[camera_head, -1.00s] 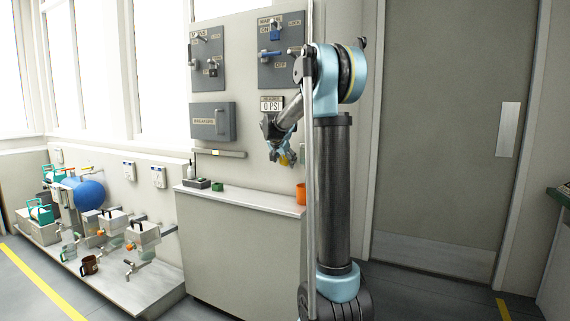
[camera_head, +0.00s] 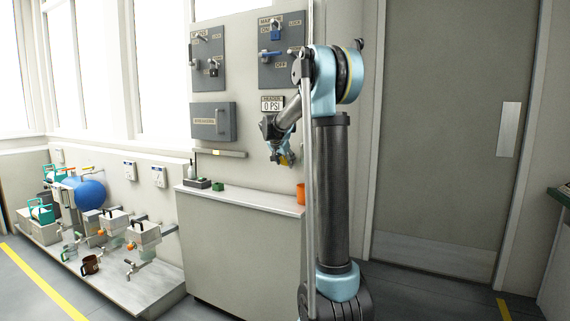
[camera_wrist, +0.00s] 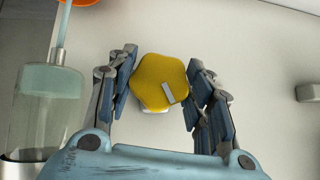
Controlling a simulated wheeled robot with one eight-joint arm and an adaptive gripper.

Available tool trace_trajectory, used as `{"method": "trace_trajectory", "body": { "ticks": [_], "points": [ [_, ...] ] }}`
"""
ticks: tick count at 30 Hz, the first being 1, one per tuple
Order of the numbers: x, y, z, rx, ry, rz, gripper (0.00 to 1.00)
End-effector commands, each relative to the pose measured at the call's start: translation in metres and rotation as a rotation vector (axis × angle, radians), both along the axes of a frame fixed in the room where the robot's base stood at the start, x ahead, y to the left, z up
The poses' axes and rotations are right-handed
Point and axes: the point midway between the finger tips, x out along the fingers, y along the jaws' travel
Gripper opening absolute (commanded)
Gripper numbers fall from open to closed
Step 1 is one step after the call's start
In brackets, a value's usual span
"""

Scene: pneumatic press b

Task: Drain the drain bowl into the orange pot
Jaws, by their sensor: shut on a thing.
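The orange pot (camera_head: 300,194) stands on the cabinet top in the head view, partly hidden by my arm. An orange edge (camera_wrist: 82,2), likely the pot's, shows at the top of the wrist view. A clear bowl with a greenish tint, seemingly the drain bowl (camera_wrist: 48,112), is at the left of the wrist view. A thin tube runs from it toward the orange edge. My gripper (camera_wrist: 160,88) is shut on a yellow knob (camera_wrist: 158,80) with a small grey mark. In the head view my gripper (camera_head: 285,157) is above the cabinet top, left of the pot.
The cabinet top (camera_head: 245,196) also holds a small green item (camera_head: 217,186) and a dark tray (camera_head: 196,184). A pressure readout (camera_head: 272,103) above my gripper reads 0 PSI. Lockout panels (camera_head: 282,50) are on the wall. A low bench (camera_head: 140,290) with valves stands at left.

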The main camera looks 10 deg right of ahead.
Motion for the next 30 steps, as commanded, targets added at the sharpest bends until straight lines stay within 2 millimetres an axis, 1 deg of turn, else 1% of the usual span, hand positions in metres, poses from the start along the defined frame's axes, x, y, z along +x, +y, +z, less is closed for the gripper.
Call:
{"method": "trace_trajectory", "body": {
  "ticks": [18,24,30],
  "points": [
    [0.0030,0.0021,0.0007,-0.337,0.241,0.001,0.23],
    [0.0030,0.0024,0.0006,-0.417,0.299,0.002,0.23],
    [0.0029,0.0021,0.0004,-0.456,0.329,0.001,0.23]
  ]
}}
